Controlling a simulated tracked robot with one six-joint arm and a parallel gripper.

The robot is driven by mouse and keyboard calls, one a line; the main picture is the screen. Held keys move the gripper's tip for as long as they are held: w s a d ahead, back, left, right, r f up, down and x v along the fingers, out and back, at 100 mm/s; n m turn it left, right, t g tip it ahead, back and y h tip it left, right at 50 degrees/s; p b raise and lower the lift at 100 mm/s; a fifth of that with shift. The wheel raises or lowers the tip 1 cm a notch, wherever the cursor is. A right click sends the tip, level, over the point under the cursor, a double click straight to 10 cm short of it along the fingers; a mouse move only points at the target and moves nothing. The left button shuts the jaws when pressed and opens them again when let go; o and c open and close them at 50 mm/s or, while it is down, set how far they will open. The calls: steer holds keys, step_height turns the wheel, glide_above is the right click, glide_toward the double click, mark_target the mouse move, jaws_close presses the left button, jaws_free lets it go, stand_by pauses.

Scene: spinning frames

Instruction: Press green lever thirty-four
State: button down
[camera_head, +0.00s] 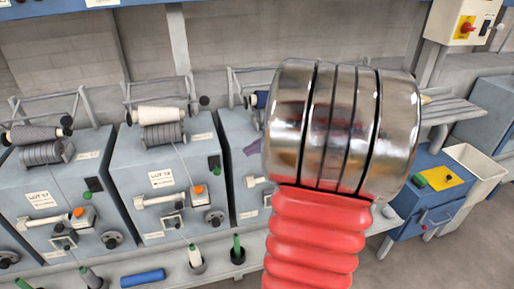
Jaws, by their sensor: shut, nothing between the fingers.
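A green upright lever (238,244) stands in a dark base on the front rail, just left of the large red ribbed part. Another green piece (22,283) shows at the bottom left edge, partly cut off. Between them are a pale spindle in a dark cup (195,258) and a grey one lying tilted (91,278). I cannot read the number thirty-four on any of them. A large polished metal cylinder over red ribbed bellows, likely my arm, fills the middle right and hides part of the machines. No gripper fingertips show.
Blue-grey spinning units (158,207) with yarn bobbins, orange buttons and cranks stand along the back. A blue roll (143,278) lies on the rail. A blue box with a yellow top (436,179) and a white bin (478,172) stand at right. Grey floor at lower right is clear.

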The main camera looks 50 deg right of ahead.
mark_target(217, 172)
steer(key=w+a+f, duration=0.4)
steer(key=w+f, duration=0.2)
steer(key=shift+a+f, duration=0.2)
steer(key=shift+a, duration=0.1)
